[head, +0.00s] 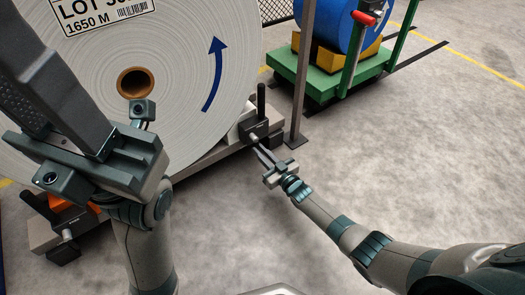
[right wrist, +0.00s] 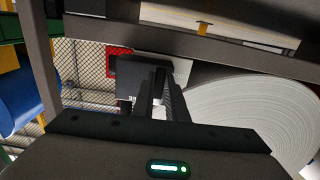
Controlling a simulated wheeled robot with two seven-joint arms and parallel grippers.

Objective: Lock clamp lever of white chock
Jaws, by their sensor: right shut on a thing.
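The white chock (head: 238,130) sits against the lower right of the big paper roll (head: 185,60), partly hidden by its clamp. The dark clamp block (head: 258,128) has an upright black lever (head: 261,99) and a short grey stub (head: 253,138) facing me. My right gripper (head: 259,151) reaches the clamp from the front right, shut with its fingertips at the stub. In the right wrist view its fingers (right wrist: 161,95) run up to a dark block (right wrist: 140,75), and the exact contact is hidden. My left gripper (head: 60,80) looms large at the left, its fingertips out of clear view.
An orange chock (head: 60,204) with its own clamp is at the roll's lower left, partly behind my left arm. A grey post (head: 302,75) rises just right of the white chock. A green cart (head: 325,75) carries a blue roll behind. The floor at right is clear.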

